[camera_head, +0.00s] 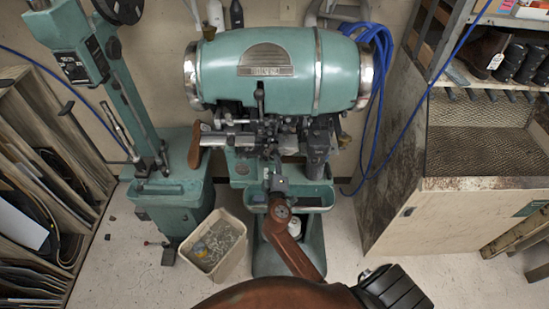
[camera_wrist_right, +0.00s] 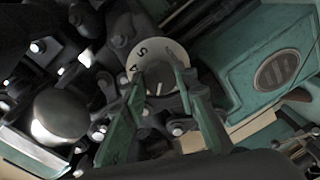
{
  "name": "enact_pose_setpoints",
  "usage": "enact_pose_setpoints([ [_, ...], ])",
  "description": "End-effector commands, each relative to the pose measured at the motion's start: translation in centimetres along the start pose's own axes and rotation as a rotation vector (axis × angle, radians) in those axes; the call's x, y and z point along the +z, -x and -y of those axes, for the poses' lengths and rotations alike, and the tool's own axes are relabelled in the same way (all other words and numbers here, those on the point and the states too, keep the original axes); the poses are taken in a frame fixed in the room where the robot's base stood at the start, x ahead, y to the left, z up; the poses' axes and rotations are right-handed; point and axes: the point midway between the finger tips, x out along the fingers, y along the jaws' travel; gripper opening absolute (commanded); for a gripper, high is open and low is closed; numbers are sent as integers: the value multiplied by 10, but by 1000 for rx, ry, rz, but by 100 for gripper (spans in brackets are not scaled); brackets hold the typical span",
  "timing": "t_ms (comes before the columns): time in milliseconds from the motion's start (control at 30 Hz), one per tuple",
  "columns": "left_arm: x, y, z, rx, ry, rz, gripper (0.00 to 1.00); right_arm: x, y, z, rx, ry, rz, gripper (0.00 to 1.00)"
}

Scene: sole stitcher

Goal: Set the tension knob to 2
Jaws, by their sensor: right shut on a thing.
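The tension knob (camera_wrist_right: 158,78) is a dark round knob with a pale ring of figures, seen in the right wrist view. What looks like a 5 and a 4 show on its upper left. A short pale line on its face points toward the bottom of the picture. My right gripper (camera_wrist_right: 160,80) is shut on the knob, with one greenish finger on each side. In the head view my right gripper (camera_head: 275,182) reaches the front of the teal stitcher (camera_head: 280,68), below its drum. There the knob is not clear to see. My left gripper is not in view.
Dark levers and bolts crowd around the knob. A bin (camera_head: 213,246) stands on the floor at left of the stitcher's base. A teal column machine (camera_head: 172,195) stands further left, and a wooden cabinet (camera_head: 440,215) at right. Blue hose (camera_head: 375,120) hangs behind.

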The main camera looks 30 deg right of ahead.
Motion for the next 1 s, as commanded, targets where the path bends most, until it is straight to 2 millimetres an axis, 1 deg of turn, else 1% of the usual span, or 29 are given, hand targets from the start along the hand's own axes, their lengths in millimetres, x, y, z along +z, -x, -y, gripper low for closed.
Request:
enact_pose_setpoints([
  [300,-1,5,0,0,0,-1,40,0,1,2,-7,89,6,2],
  [733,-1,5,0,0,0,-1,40,0,1,3,-8,97,7,2],
  [767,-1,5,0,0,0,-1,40,0,1,3,-8,97,7,28],
  [1000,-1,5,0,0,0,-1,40,0,0,2,-6,97,7,44],
])
